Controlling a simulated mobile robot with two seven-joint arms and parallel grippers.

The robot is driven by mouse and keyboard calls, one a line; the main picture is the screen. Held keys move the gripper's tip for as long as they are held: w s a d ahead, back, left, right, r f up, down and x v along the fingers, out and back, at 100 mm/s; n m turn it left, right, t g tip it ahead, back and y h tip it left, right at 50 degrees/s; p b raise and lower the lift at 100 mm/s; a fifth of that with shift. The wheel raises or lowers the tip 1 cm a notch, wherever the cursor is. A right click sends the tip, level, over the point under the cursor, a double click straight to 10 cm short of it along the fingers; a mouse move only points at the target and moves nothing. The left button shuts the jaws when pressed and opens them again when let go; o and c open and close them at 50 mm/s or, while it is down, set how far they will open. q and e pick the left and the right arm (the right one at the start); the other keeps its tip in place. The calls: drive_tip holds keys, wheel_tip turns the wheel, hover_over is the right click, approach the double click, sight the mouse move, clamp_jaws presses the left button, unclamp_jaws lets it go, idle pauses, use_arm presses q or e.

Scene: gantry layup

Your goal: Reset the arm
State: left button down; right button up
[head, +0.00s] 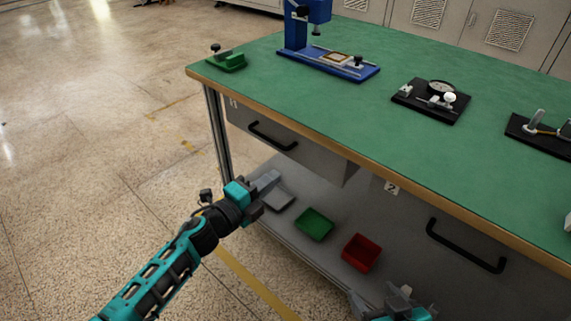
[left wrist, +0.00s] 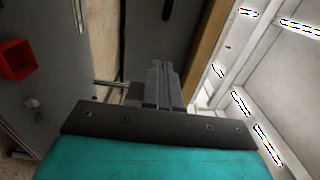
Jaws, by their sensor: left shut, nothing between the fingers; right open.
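My left gripper (head: 268,183) is in front of the bench's left end, below the drawer marked 1 (head: 285,148). Its fingers are together with nothing between them, and they also show shut in the left wrist view (left wrist: 160,82). My left arm reaches in from the bottom left. My right gripper (head: 380,298) is at the bottom edge of the head view, below the drawer marked 2 (head: 450,245). It is open, partly cut off by the frame, and no object shows in it.
The green-topped bench (head: 400,143) carries a green fixture (head: 228,62), a blue press (head: 330,66) and black fixtures (head: 432,101). Grey, green (head: 314,224) and red (head: 361,253) bins sit on the lower shelf. Black drawer handles (head: 465,248) protrude. Open floor (head: 90,130) lies left.

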use_arm(q)
drive_tip(key=shift+v, duration=1.55)
use_arm(e)
drive_tip(key=shift+w+r, duration=0.1)
drive_tip(key=shift+r, duration=0.25)
use_arm(q)
drive_tip(key=s+a+f+n+g+y, duration=0.2)
drive_tip(key=s+a+f+n+y, duration=0.15)
drive_tip(key=s+n, duration=0.65)
drive_tip(key=s+a+f+n+g+y, duration=0.1)
drive_tip(key=s+a+f+n+y, duration=0.3)
drive_tip(key=s+n, duration=0.6)
wheel_tip(320, 180, up, 10)
drive_tip(key=a+n+y+p, duration=0.1)
drive_tip(key=n+p, duration=0.2)
drive_tip(key=p, duration=1.1)
drive_tip(key=shift+s+a, duration=0.25)
use_arm(e)
drive_tip(key=s+d+r, duration=0.1)
drive_tip(key=d+r, duration=0.2)
drive_tip(key=r, duration=0.7)
drive_tip(key=shift+s+h, duration=0.2)
drive_tip(key=shift+h, duration=0.2)
use_arm(q)
drive_tip(key=shift+r+y, duration=0.15)
drive_tip(key=shift+y, duration=0.1)
